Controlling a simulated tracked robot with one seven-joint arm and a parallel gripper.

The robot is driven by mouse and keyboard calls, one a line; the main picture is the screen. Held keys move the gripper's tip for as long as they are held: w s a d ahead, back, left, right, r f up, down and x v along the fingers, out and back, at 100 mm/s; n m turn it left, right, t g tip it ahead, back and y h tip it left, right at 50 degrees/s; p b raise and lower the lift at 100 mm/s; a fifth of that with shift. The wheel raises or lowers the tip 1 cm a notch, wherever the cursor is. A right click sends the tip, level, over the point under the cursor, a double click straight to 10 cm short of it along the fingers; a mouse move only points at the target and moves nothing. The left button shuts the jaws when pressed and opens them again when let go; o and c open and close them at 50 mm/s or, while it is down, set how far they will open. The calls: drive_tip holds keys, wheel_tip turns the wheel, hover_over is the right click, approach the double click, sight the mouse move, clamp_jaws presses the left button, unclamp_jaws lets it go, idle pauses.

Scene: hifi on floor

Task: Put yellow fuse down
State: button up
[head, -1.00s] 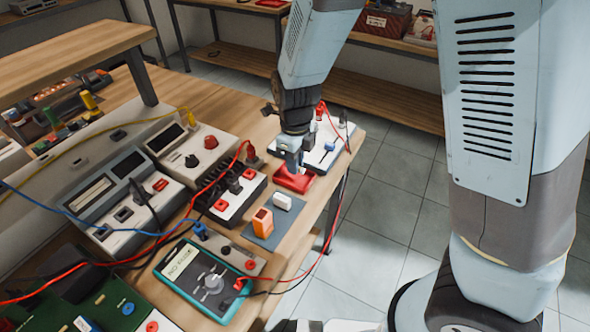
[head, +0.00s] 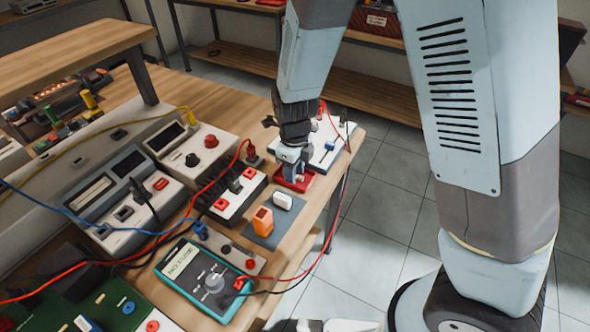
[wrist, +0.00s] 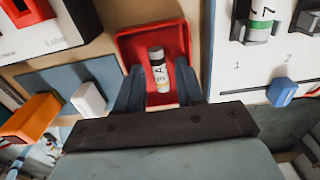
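The fuse (wrist: 158,70), pale with a yellowish band, dark ends and a "3A" mark, is in the red tray (wrist: 124,45) in the wrist view. My gripper (wrist: 160,78) is over the tray, its two dark fingers on either side of the fuse. Red tray floor shows between the fuse and the fingers, so the gripper looks open. In the head view my gripper (head: 291,172) is low over the red tray (head: 306,184), and the fuse is hidden there.
Right of the tray is a white panel (wrist: 235,88) with a green-banded fuse (wrist: 262,20) and a blue switch (wrist: 281,92). Left are a white block (wrist: 88,97) and an orange block (wrist: 33,117) on a grey mat (wrist: 60,78). Red cables cross the workbench (head: 293,228).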

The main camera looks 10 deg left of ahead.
drive_tip(key=shift+r, duration=6.15)
drive_tip(key=shift+d, duration=0.1)
drive_tip(key=d+r+n+t+y, duration=0.2)
drive_tip(key=d+r+n, duration=1)
drive_tip(key=d, duration=0.6)
drive_tip(key=s+d+r+n+t, duration=0.1)
drive_tip(key=s+d+r+n, duration=0.1)
drive_tip(key=s+d+n, duration=0.1)
drive_tip(key=s+d+r+n+t+h, duration=0.1)
drive_tip(key=s+d+r+n, duration=0.2)
drive_tip(key=s+d+n, duration=0.1)
drive_tip(key=s+d+r+n+t+h, duration=0.1)
drive_tip(key=s+d+r+n, duration=0.1)
drive_tip(key=d, duration=0.3)
drive_tip(key=shift+s+d+r+n+t, duration=0.15)
drive_tip(key=shift+s+n, duration=0.2)
drive_tip(key=shift+s, duration=0.1)
drive_tip(key=shift+s+d+r+n+t, duration=0.1)
drive_tip(key=shift+s+n+t, duration=0.05)
drive_tip(key=shift+s+n, duration=0.25)
